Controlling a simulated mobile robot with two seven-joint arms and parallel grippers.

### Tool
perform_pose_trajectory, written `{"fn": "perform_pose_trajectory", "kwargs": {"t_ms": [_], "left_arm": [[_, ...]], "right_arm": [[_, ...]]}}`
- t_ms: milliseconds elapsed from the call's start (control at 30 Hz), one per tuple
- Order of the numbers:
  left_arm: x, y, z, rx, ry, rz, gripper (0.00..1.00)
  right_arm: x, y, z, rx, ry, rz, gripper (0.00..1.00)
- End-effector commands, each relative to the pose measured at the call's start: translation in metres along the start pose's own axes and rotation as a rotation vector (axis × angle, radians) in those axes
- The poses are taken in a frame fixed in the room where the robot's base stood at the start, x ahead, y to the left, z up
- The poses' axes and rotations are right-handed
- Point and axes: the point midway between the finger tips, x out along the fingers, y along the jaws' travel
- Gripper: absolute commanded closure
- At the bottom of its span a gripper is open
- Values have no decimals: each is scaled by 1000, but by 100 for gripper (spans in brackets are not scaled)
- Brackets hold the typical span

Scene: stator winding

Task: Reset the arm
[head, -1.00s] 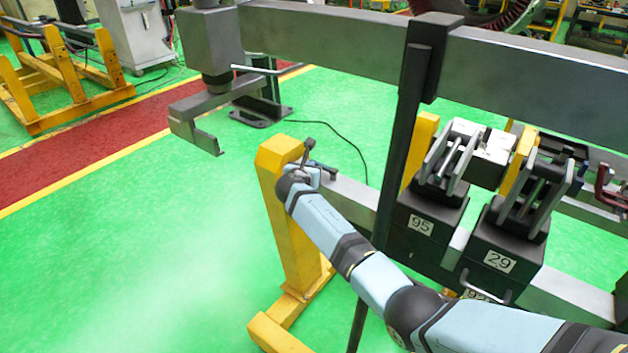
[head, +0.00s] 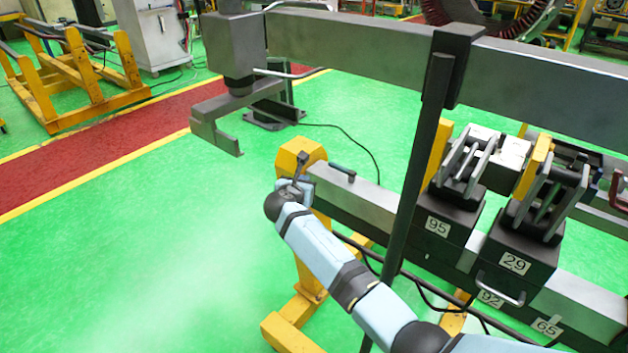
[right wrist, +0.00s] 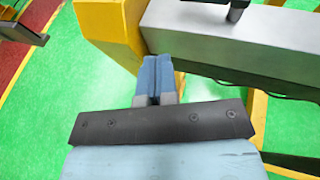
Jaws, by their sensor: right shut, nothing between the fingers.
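My right arm comes in from the lower right in the head view. My right gripper (head: 306,186) is at the near side of the yellow stand (head: 300,155) and the end of the grey beam (head: 380,208). In the right wrist view its two blue fingers (right wrist: 157,62) are pressed together with nothing between them. They point toward the yellow post (right wrist: 108,30) and the beam (right wrist: 235,40); I cannot tell whether they touch. My left gripper is not in view.
A grey overhead bar (head: 350,50) with a hanging bracket (head: 215,115) crosses above. A dark upright post (head: 412,190) stands close to my arm. Green floor (head: 130,250) on the left is clear.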

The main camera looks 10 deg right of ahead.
Motion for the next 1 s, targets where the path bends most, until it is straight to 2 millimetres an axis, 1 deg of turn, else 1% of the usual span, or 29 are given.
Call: {"fn": "perform_pose_trajectory", "kwargs": {"t_ms": [33, 133, 300, 367, 467, 567, 600, 667, 700, 767, 800, 867, 900, 967, 1000], "left_arm": [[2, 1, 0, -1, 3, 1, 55], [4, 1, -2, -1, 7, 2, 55], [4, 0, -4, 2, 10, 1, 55], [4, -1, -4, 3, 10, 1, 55], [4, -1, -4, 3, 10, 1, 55], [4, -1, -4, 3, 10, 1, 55], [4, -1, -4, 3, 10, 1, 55], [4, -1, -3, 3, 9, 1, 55], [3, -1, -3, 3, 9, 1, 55], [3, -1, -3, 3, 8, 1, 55], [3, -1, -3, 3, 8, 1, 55], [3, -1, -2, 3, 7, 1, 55], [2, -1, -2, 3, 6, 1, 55], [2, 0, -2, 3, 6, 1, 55], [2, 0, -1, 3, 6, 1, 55]], "right_arm": [[-7, 4, 0, 2, 0, 2, 100], [-16, 7, 0, 2, -1, 2, 100], [-21, 8, -1, 4, 2, 1, 100], [-22, 5, -8, 24, 14, 8, 100], [-26, -7, -40, 131, 70, 37, 100], [-37, -30, -95, 343, 174, 79, 100], [-45, -42, -120, 452, 226, 92, 100], [-59, -61, -155, 626, 306, 106, 100], [-69, -73, -176, 744, 359, 110, 100], [-87, -93, -204, 921, 436, 104, 100], [-100, -107, -222, 1040, 487, 95, 100], [-120, -128, -244, 1220, 560, 74, 100], [-135, -142, -258, 1339, 608, 54, 100], [-157, -164, -274, 1519, 676, 19, 100], [-172, -178, -284, 1638, 719, -10, 100]]}}
